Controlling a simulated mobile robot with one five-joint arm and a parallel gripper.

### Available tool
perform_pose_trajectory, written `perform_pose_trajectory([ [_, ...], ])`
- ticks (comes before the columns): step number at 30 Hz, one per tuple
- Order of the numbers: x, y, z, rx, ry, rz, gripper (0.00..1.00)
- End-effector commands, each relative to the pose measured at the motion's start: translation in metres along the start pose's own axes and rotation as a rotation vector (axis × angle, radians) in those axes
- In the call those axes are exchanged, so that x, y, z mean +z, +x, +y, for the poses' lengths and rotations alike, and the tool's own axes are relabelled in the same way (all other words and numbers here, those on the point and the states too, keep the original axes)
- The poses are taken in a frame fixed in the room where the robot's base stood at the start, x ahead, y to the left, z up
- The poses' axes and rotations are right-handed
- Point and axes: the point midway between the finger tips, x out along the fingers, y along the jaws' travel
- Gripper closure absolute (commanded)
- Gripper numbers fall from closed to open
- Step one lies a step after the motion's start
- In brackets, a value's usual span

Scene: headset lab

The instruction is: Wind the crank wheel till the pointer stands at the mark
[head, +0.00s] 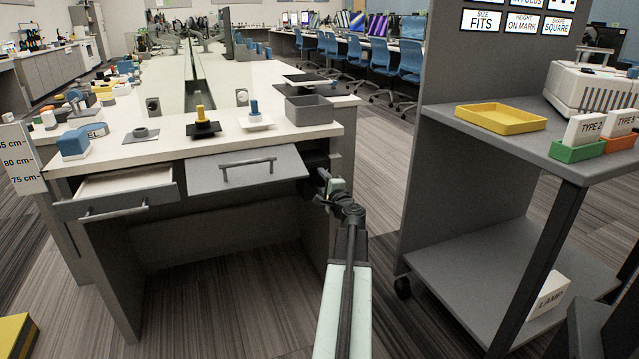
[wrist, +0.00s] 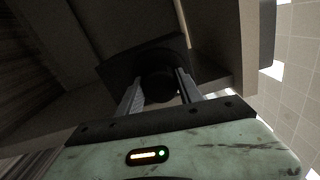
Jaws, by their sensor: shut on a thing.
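The crank wheel (head: 315,160) is a dark shape under the tabletop's right front corner, mostly hidden behind my gripper in the head view. My gripper (head: 323,178) reaches up to it there. In the wrist view, my gripper (wrist: 160,92) has its two grey fingers on either side of a dark round knob (wrist: 158,84), shut on it. A dark plate (wrist: 130,62) lies behind the knob. A white height scale (head: 20,160) with 80 cm and 75 cm marks stands at the desk's left front corner. I cannot make out the pointer.
The desk (head: 235,143) has an open left drawer (head: 120,190) and a tilted grey front panel (head: 248,170). A grey bin (head: 309,109) and small fixtures stand on top. A shelf cart (head: 500,140) stands to the right, with floor between it and the desk.

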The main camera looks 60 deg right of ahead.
Motion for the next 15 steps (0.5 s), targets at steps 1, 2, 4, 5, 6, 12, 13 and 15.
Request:
perform_pose_trajectory([
  [1,0.0019,-0.0010,0.0011,0.002,0.002,-0.005,0.98],
  [2,0.0018,-0.0010,0.0011,0.002,0.004,-0.005,0.98],
  [4,0.0016,-0.0011,0.0011,0.002,0.007,-0.004,0.98],
  [5,0.0015,-0.0011,0.0011,0.002,0.008,-0.004,0.98],
  [6,0.0014,-0.0012,0.0011,0.002,0.008,-0.004,0.98],
  [12,0.0009,-0.0013,0.0011,0.002,0.007,-0.003,0.98],
  [13,0.0008,-0.0014,0.0011,0.002,0.007,-0.003,0.98],
  [15,0.0004,-0.0014,0.0010,0.002,0.007,-0.002,0.41],
])
